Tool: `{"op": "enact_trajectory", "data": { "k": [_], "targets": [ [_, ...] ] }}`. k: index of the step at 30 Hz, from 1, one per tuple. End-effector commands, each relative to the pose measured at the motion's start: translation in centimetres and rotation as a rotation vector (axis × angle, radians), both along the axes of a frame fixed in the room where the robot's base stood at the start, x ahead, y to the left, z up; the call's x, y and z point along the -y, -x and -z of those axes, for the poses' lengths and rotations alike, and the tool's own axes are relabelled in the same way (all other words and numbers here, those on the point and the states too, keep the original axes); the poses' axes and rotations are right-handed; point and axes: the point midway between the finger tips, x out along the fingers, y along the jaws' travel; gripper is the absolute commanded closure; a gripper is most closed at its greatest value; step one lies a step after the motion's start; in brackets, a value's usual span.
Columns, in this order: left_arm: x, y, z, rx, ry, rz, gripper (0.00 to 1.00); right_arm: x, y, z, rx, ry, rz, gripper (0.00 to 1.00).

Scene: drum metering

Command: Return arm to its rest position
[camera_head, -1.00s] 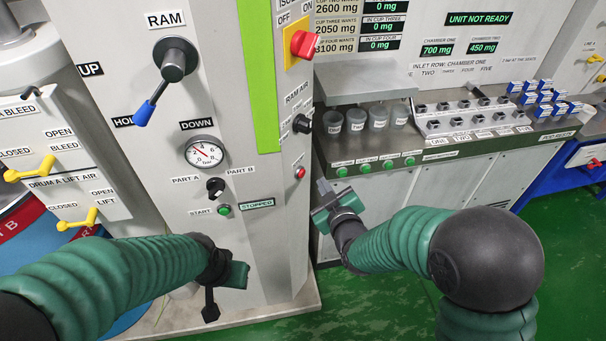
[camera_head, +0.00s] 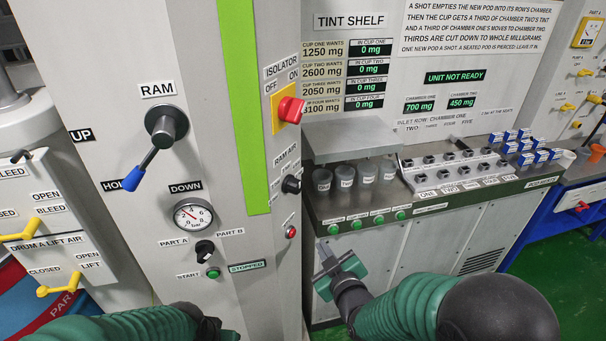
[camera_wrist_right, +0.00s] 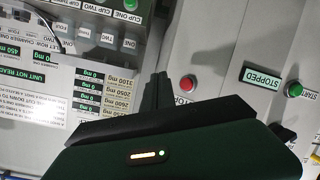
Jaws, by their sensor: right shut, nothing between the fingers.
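My right arm comes in from the lower right of the head view. Its gripper (camera_head: 324,259) is shut and empty, in front of the tint bench's lower front, below the green buttons and beside the ram cabinet. In the right wrist view its dark fingers (camera_wrist_right: 155,92) are together, with nothing between them. They appear apart from the panels behind. My left arm (camera_head: 135,327) lies along the bottom edge of the head view, below the START button. Its wrist (camera_head: 207,325) is at the edge and its fingers are cut off.
The ram cabinet has a blue-handled lever (camera_head: 147,171), a gauge (camera_head: 193,216), a green START button (camera_head: 213,272) and a red isolator (camera_head: 290,110). The tint bench carries several cups (camera_head: 345,176) under a grey cover. Green floor (camera_head: 545,240) is open at the right.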

Motion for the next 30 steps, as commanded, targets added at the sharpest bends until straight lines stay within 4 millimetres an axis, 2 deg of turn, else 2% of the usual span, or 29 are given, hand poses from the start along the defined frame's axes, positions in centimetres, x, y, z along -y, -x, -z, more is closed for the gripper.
{"op": "enact_trajectory", "data": {
  "k": [2, 4, 5, 7, 8, 9, 12, 15, 18, 21, 30],
  "targets": [
    [0.0, 0.0, 0.0, 0.000, 0.000, 0.000, 0.64, 0.6, 0.2, 0.2, -0.024, -0.001, 0.012, 1.00],
    [0.0, 0.0, 0.0, 0.000, 0.000, 0.000, 0.64, 2.4, 0.8, 1.0, -0.107, -0.007, 0.050, 1.00],
    [0.0, 0.0, 0.0, 0.000, 0.000, 0.000, 0.64, 3.5, 1.4, 1.5, -0.163, -0.012, 0.077, 1.00],
    [0.0, 0.0, 0.0, 0.000, 0.000, 0.000, 0.64, 7.0, 3.9, 3.1, -0.334, -0.031, 0.169, 1.00],
    [0.0, 0.0, 0.0, 0.000, 0.000, 0.000, 0.64, 8.7, 5.3, 3.8, -0.418, -0.043, 0.218, 1.00],
    [0.0, 0.0, 0.0, 0.000, 0.000, 0.000, 0.64, 10.9, 7.7, 4.7, -0.531, -0.062, 0.289, 1.00],
    [0.0, 0.0, 0.0, 0.000, 0.000, 0.000, 0.64, 15.0, 14.1, 6.3, -0.785, -0.110, 0.464, 1.00],
    [0.0, 0.0, 0.0, 0.000, 0.000, 0.000, 0.64, 17.3, 19.4, 7.0, -0.965, -0.147, 0.599, 1.00],
    [0.0, 0.0, 0.0, 0.000, 0.000, 0.000, 0.64, 18.2, 22.2, 7.2, -1.056, -0.164, 0.667, 1.00],
    [0.0, 0.0, 0.0, 0.000, 0.000, 0.000, 0.64, 18.3, 23.0, 7.3, -1.083, -0.167, 0.686, 1.00],
    [0.0, 0.0, 0.0, 0.000, 0.000, 0.000, 0.64, 18.3, 22.9, 7.3, -1.080, -0.165, 0.681, 1.00]
  ]
}}
